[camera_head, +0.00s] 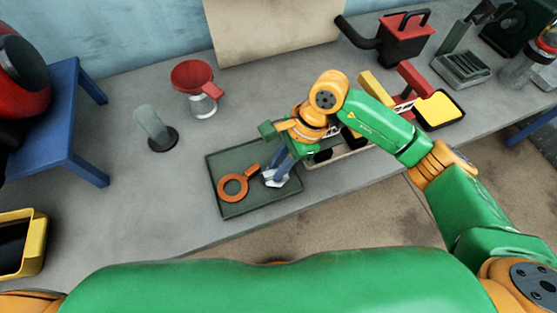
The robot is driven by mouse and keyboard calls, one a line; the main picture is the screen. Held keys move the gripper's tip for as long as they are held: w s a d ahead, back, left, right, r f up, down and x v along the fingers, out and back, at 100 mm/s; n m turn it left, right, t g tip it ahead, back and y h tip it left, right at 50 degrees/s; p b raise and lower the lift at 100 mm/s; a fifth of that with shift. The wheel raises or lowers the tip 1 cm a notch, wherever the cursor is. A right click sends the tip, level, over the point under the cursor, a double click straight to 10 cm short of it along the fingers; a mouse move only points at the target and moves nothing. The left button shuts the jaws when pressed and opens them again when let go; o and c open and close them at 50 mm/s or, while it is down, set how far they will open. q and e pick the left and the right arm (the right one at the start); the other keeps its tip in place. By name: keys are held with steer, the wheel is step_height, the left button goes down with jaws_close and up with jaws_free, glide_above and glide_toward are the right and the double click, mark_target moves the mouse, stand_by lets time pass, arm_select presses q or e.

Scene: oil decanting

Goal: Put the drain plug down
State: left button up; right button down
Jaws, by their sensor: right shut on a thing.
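My right gripper (276,179) points down over the right half of a dark green tray (231,166). It is shut, and its fingertips are low over the tray floor. An orange ring-shaped tool with a short handle (223,190) lies on the tray just left of the fingertips. My left gripper is not in view.
A red funnel on a clear jar (193,82) and a grey cylinder on a dark base (153,128) stand behind the tray. A blue stand (57,125) and yellow-rimmed bin (37,245) are left. A red can (404,42) stands back right. The grey bench is clear left of the tray.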

steer(key=shift+f, duration=0.15)
steer(key=c, duration=1.2)
jaws_free()
steer(key=shift+c, duration=0.2)
steer(key=o, duration=0.4)
steer(key=shift+o, duration=0.2)
steer(key=shift+w+d+r, duration=0.1)
steer(key=shift+r, duration=0.3)
steer(key=b+v, duration=0.2)
steer(key=v, duration=0.9)
steer(key=shift+r+b, duration=0.25)
steer(key=shift+b, duration=0.05)
steer(key=shift+d, duration=0.1)
